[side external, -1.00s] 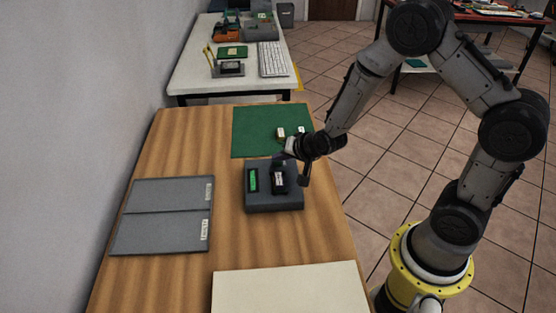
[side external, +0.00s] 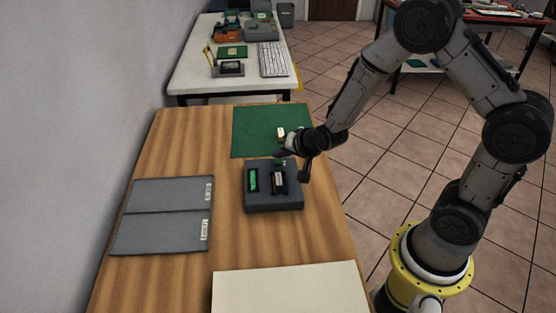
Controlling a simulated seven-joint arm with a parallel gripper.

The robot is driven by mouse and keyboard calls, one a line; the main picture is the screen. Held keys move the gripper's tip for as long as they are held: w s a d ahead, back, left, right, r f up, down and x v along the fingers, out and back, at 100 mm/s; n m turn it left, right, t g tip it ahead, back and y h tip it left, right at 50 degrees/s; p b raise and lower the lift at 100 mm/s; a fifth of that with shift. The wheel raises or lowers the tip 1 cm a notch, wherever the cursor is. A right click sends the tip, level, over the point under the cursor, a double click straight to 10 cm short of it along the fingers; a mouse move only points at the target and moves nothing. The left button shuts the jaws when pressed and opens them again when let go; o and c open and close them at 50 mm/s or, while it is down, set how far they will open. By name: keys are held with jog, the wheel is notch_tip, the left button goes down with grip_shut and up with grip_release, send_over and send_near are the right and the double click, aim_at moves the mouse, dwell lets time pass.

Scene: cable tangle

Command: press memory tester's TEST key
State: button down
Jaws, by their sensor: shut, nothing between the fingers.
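The memory tester, a dark grey box (side external: 273,205), sits on the wooden table. A bright green module (side external: 253,180) stands at the left of its top, and a black part with a pale label (side external: 279,184) is right of it. My gripper (side external: 280,154) is at the tester's far edge, with its fingertips low and to the left of the wrist. The fingers look closed and empty. A small green piece shows just beside the fingertips. The TEST key cannot be made out at this size; I cannot tell whether the fingertips touch the tester.
A green mat (side external: 257,127) with small pale pieces (side external: 281,134) lies behind the tester. A grey two-part panel with labels (side external: 165,215) is at left. A cream board (side external: 290,290) is at the front. Bare wood lies between them.

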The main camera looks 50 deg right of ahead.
jog(key=shift+r, duration=2.8)
notch_tip(320, 180, up, 13)
jog(key=t, duration=0.3)
send_over(280, 163)
jog(key=a, duration=0.2)
jog(key=s+a+r+n+y, duration=0.2)
jog(key=s+r+n, duration=0.2)
jog(key=s+r, duration=0.35)
jog(key=s+f+n+g, duration=0.2)
jog(key=s+n+g, duration=0.1)
jog(key=s, duration=0.7)
jog(key=s+f+n+g, duration=0.3)
jog(key=s, duration=0.7)
jog(key=shift+s+f+n+h, duration=0.15)
jog(key=shift+f+n+h, duration=0.15)
jog(key=shift+n, duration=0.1)
